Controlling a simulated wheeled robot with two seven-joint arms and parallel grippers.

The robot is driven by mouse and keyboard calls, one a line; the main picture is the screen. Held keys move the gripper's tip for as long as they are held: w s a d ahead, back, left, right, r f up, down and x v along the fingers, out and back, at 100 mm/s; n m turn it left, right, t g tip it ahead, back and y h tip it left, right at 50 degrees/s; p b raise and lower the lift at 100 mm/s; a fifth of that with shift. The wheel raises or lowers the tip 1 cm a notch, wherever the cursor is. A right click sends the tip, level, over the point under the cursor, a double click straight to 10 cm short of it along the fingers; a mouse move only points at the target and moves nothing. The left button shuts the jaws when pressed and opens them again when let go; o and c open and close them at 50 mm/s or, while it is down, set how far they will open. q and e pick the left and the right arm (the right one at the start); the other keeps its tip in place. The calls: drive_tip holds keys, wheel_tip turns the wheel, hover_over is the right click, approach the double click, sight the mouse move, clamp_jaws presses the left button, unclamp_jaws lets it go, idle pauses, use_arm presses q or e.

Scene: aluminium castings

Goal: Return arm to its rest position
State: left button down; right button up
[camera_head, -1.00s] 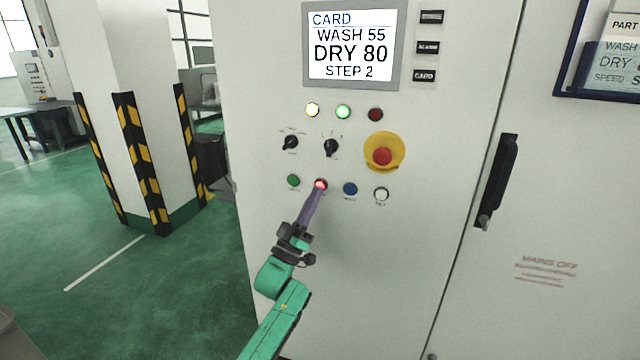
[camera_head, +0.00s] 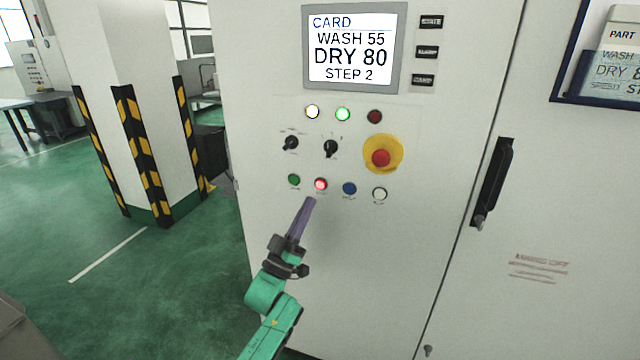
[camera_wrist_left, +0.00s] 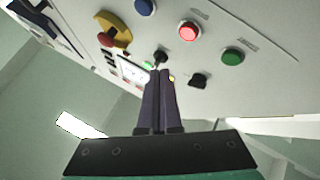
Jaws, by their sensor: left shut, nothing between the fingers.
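My left gripper (camera_head: 309,202) is shut and empty, its purple fingers pointing up toward the control panel. Its tip is just below the lit red button (camera_head: 320,184) and looks apart from it. In the left wrist view the closed fingers (camera_wrist_left: 160,75) sit in the middle, with the red button (camera_wrist_left: 189,31) above and to the right of their tips. My green left arm (camera_head: 268,292) reaches up from the bottom of the head view. My right gripper is not in view.
The white cabinet (camera_head: 380,260) carries a screen (camera_head: 351,46), two dark knobs, a green button (camera_head: 294,180), a blue button (camera_head: 349,188), a white button (camera_head: 380,194) and a red emergency stop (camera_head: 382,157). A black door handle (camera_head: 493,182) projects at right. Open green floor lies left.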

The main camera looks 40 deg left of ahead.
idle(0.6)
use_arm(q)
wheel_tip(320, 180, down, 26)
drive_tip(key=w+d+f+g, duration=0.1)
drive_tip(key=w+d+g, duration=0.15)
drive_tip(key=g, duration=0.55)
drive_tip(key=s+d+f+m+g, duration=0.15)
drive_tip(key=s+f+g, duration=0.35)
drive_tip(key=f, duration=0.5)
drive_tip(key=s+d+f+m+g, duration=0.1)
drive_tip(key=s+d+f+g, duration=0.2)
drive_tip(key=s+f, duration=0.5)
drive_tip(key=s+d+f+m+g, duration=0.1)
drive_tip(key=s+f+g, duration=0.2)
drive_tip(key=s+f, duration=0.3)
drive_tip(key=s+d+f+m+g, duration=0.2)
drive_tip(key=s+f, duration=0.4)
drive_tip(key=s, duration=0.6)
drive_tip(key=s+d+f+m+g, duration=0.1)
drive_tip(key=s+f+g, duration=0.3)
drive_tip(key=s, duration=0.5)
drive_tip(key=shift+s+d+f+g, duration=0.3)
drive_tip(key=shift+d+f, duration=0.45)
drive_tip(key=shift+f, duration=0.2)
drive_tip(key=shift+w, duration=0.15)
